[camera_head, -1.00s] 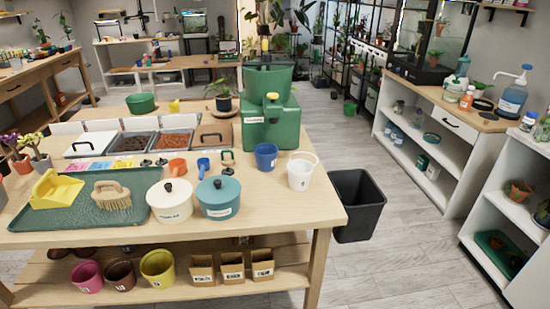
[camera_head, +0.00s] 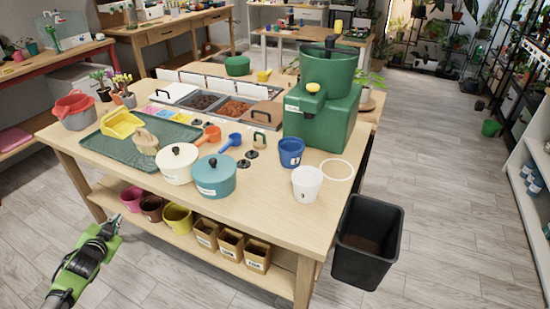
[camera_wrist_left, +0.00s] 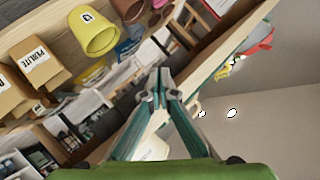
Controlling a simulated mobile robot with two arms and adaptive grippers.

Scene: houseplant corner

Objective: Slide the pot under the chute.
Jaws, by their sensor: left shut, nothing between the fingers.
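A white pot (camera_head: 306,183) stands nearer the table's front edge, apart from the blue one. The task does not say which pot. My left gripper (camera_head: 112,220) is shut and empty, low in front of the table; it also shows in the left wrist view (camera_wrist_left: 155,82). My right gripper is out of view.
A white lidded pot (camera_head: 177,168) and a teal lidded pot (camera_head: 214,177) stand left of the white pot. The lower shelf holds several pots, with a yellow one (camera_head: 178,219), and cardboard boxes (camera_head: 230,245). A black bin (camera_head: 367,245) stands right of the table.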

